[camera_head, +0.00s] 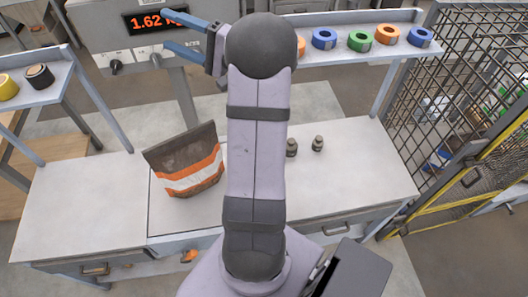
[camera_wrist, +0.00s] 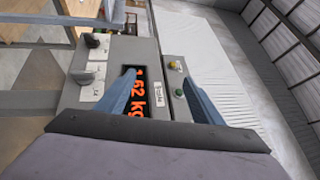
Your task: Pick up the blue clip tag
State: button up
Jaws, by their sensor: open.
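Two blue ring-shaped pieces sit on the raised shelf at the upper right of the head view: one blue ring (camera_head: 324,45) near the left and another blue ring (camera_head: 419,41) at the right end. I cannot tell whether either is the blue clip tag. My gripper (camera_head: 169,31) is open and empty, with its fingers pointing left in front of the scale display, well left of the rings. In the wrist view my gripper (camera_wrist: 158,77) frames the display, and no blue ring shows there. My raised arm hides the shelf's left part.
A green ring (camera_head: 360,46) and orange rings (camera_head: 387,40) share the shelf (camera_head: 345,62). The scale display (camera_head: 155,22) reads 1.62. A striped bag (camera_head: 188,165) and two small weights (camera_head: 317,144) stand on the bench (camera_head: 355,185). A wire fence (camera_head: 465,80) stands right. The bench's right part is clear.

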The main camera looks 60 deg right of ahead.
jog(key=s+a+f+n+g+b, duration=0.1)
jog(key=s+f+g+b, duration=0.25)
jog(key=f, duration=0.75)
jog(key=s+a+f+g+h+b, duration=0.1)
jog(key=s+f+g+b, duration=0.3)
jog(key=f, duration=0.7)
jog(key=s+a+f+n+g+b, duration=0.1)
jog(key=s+f+g+b, duration=0.3)
jog(key=f, duration=0.8)
jog(key=s+d+f+n+g+h+b, duration=0.55)
jog(key=s+d+f, duration=0.35)
jog(key=s+f, duration=0.3)
jog(key=shift+m+g+h, duration=0.35)
jog(key=shift+m+g, duration=0.05)
jog(key=shift+m, duration=0.05)
jog(key=shift+x, duration=3.8)
jog(key=shift+s+d, duration=0.1)
jog(key=shift+s, duration=0.05)
jog(key=c, duration=1.3)
